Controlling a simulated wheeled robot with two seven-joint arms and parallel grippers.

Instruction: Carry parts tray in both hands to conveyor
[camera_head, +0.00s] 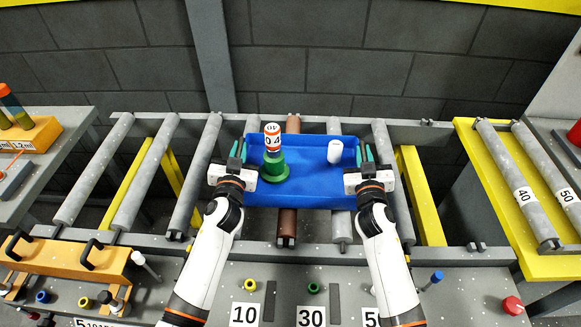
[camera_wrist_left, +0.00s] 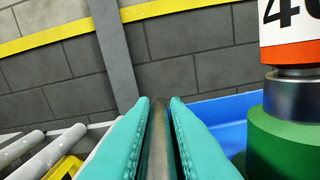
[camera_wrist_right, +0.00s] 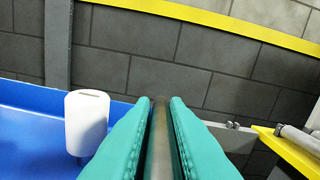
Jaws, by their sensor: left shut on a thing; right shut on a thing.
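The blue parts tray (camera_head: 306,190) is over the conveyor rollers (camera_head: 287,222) in the middle of the head view. A green part with a white and orange labelled top (camera_head: 275,165) stands in its left half, and a white cylinder (camera_head: 335,151) stands in its right half. My left gripper (camera_head: 238,152) is shut on the tray's left side, its teal fingers (camera_wrist_left: 158,125) around a thin bar. My right gripper (camera_head: 364,157) is shut on the tray's right side, its teal fingers (camera_wrist_right: 160,125) also around a thin bar. I cannot tell whether the tray touches the rollers.
A yellow roller stand (camera_head: 500,190) is at the right. An orange fixture with black handles (camera_head: 75,262) is at the lower left. A grey panel with numbered labels (camera_head: 310,318) lies in front. A grey block wall (camera_head: 340,70) and a post (camera_head: 212,60) stand behind the conveyor.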

